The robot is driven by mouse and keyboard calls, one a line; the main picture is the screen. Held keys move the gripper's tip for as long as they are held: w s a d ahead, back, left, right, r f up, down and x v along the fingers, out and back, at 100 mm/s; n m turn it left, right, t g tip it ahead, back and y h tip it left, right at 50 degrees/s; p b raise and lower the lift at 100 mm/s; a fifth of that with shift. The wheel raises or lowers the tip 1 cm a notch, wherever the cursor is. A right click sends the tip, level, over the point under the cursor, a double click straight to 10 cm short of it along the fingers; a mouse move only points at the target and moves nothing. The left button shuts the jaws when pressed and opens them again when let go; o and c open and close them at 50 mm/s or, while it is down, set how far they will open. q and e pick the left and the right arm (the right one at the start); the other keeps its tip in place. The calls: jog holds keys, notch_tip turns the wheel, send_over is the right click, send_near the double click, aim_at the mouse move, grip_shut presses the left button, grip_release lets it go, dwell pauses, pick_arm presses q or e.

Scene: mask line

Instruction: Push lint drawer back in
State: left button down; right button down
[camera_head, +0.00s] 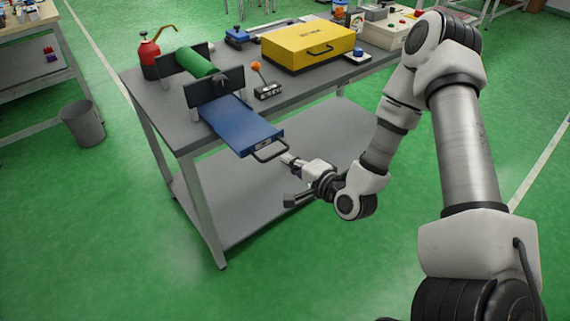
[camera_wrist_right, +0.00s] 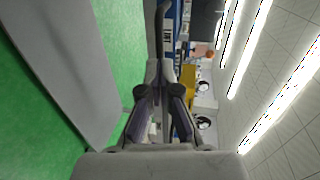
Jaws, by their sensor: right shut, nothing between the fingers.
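The blue lint drawer (camera_head: 240,124) sticks out over the front edge of the grey table, below a green roller (camera_head: 195,62) held between dark plates. Its dark loop handle (camera_head: 271,151) faces my right arm. My right gripper (camera_head: 287,158) is shut and empty, its tips close to the handle; I cannot tell if they touch. In the right wrist view the shut fingers (camera_wrist_right: 160,70) point at the handle (camera_wrist_right: 160,22), with the blue drawer (camera_wrist_right: 172,35) beside it. My left gripper is not in view.
On the table (camera_head: 160,100) stand a red oil can (camera_head: 149,60), a lever with an orange knob (camera_head: 257,78), a yellow case (camera_head: 307,46) and a small blue-and-white button box (camera_head: 356,56). A grey bin (camera_head: 83,124) is on the floor at left. Green floor in front is clear.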

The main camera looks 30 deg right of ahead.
jog(key=shift+x, duration=0.85)
jog(key=shift+w, duration=0.15)
jog(key=b, duration=0.7)
send_near(246, 128)
jog(key=x, duration=0.6)
jog(key=r+x, duration=0.1)
jog(key=x, duration=0.2)
jog(key=shift+w, duration=0.3)
jog(key=shift+w+r, duration=0.1)
jog(key=shift+w, duration=0.1)
jog(key=shift+r, duration=0.25)
